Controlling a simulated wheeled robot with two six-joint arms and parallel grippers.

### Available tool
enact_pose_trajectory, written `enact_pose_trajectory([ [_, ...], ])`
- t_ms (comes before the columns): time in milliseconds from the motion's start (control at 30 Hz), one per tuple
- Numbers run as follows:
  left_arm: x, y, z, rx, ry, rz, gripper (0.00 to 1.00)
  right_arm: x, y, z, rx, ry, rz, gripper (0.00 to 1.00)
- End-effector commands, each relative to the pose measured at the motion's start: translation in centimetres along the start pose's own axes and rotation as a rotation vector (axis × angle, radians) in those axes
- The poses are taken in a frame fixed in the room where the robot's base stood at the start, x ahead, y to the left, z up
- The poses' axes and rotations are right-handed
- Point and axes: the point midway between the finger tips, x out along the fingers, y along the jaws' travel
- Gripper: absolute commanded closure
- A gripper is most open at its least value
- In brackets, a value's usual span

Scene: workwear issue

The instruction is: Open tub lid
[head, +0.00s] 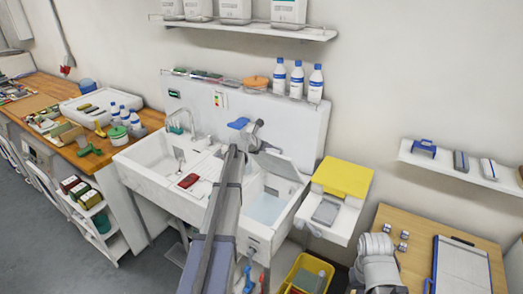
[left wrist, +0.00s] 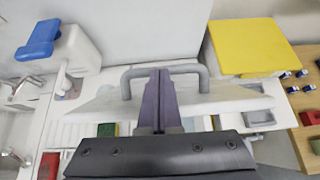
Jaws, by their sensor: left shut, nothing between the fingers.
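The tub lid (left wrist: 225,101) is a pale slab with a grey bar handle (left wrist: 190,68) in the left wrist view. In the head view the lid (head: 283,166) stands tilted up at the back of the right tub (head: 267,207), and pale blue water shows below it. My left gripper (left wrist: 158,75) is shut and empty, its fingertips at the middle of the handle; I cannot tell whether they touch it. In the head view the left arm partly hides the tub, and the left gripper (head: 252,133) is near the lid's upper edge. My right gripper's fingers do not show.
A yellow-lidded white bin (head: 342,178) stands right of the tub. A blue-topped white dispenser (left wrist: 62,50) is at the wall, left of the lid. A red item (head: 188,180) lies between the basins. Bottles (head: 297,78) line the ledge behind. A wooden table (head: 405,222) is at right.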

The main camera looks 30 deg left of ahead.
Motion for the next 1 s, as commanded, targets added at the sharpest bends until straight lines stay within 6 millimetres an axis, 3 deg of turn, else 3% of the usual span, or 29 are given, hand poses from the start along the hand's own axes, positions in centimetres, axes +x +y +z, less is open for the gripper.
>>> enact_pose_trajectory([
  [33,0.7,0.1,2.0,0.002,-0.001,-0.001,1.0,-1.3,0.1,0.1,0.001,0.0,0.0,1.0],
  [100,1.6,0.2,3.5,0.003,-0.001,0.0,1.0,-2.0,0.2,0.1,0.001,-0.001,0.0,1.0],
  [400,4.8,0.2,7.3,0.001,-0.001,-0.001,1.0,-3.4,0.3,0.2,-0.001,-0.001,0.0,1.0],
  [633,5.9,0.1,8.5,0.002,-0.002,0.0,1.0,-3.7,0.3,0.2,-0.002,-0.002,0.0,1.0],
  [1000,6.2,0.1,8.8,0.001,-0.001,0.0,1.0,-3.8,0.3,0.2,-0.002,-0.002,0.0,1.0],
])
